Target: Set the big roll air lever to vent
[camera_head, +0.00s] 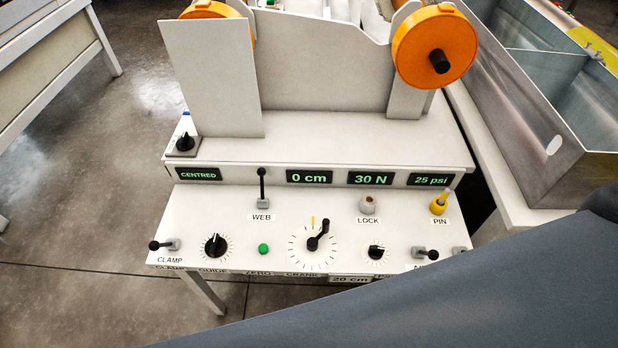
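A white control panel (340,215) fills the middle of the view. Near its lower right corner is a small grey lever with a black knob (431,255), its knob pointing right; its label is mostly covered by my arm, so I cannot read it as the air lever. A second grey lever base (460,250) at the panel's right edge is partly hidden by the same arm. A green "25 psi" display (431,180) is lit above. Neither gripper is in view; a large blue-grey arm link of mine crosses the lower right.
Other controls include the CLAMP lever (164,245), WEB lever (262,186), crank (318,236), LOCK knob (368,204) and yellow PIN (439,204). An orange wheel (435,46) stands above. A metal tank (545,110) is at right; floor at left is open.

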